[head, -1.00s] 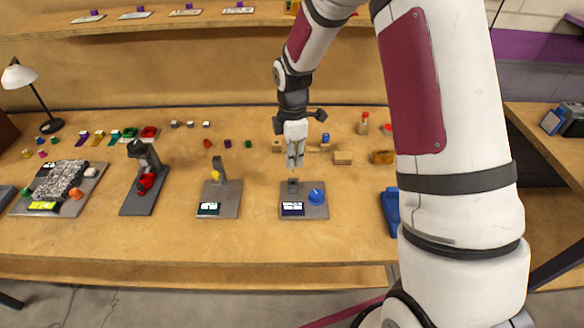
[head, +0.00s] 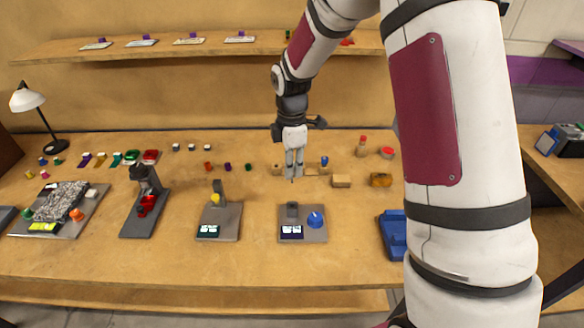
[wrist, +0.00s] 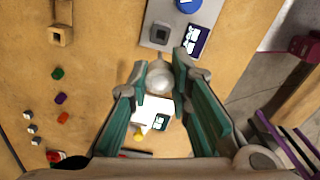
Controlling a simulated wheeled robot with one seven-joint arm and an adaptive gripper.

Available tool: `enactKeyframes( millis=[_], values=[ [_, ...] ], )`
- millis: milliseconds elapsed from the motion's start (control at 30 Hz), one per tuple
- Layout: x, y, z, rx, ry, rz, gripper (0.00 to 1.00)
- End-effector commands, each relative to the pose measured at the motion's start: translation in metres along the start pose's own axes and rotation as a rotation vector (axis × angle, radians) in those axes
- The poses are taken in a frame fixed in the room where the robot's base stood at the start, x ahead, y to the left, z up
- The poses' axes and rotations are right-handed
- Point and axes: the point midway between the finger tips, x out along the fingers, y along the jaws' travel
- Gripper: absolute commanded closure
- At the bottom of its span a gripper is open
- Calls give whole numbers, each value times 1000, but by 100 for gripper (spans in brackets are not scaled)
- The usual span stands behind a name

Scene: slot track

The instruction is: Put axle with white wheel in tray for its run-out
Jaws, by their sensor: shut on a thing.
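My gripper (head: 294,177) hangs over the table, behind the grey station with a blue knob (head: 315,220). In the wrist view its green-lined fingers (wrist: 159,80) close on a pale round piece (wrist: 158,77), which looks like the axle with the white wheel. The fingers hide part of it, and its axle is not clear. The small coloured trays stand at the back left, among them a green one (head: 131,157) and a red one (head: 151,156). I cannot tell which of them is for this run-out.
A grey gauge stand with a yellow part (head: 218,222) and a dark stand with a red part (head: 146,208) stand to the left. A blue holder (head: 392,236) lies at the right. Small wooden blocks (head: 341,181) lie near my gripper. The front table strip is clear.

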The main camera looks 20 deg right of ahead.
Motion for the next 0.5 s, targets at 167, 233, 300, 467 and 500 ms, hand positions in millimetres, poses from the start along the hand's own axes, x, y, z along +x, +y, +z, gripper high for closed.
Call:
enactKeyframes(
  millis=[167,233,300,467,500],
  values=[
    [-7,0,0,0,0,1,100],
    [-10,0,0,0,0,1,100],
    [-12,0,0,0,0,1,100],
    [-17,0,0,-1,0,0,100],
    [-18,0,0,-1,0,0,100]
  ],
)
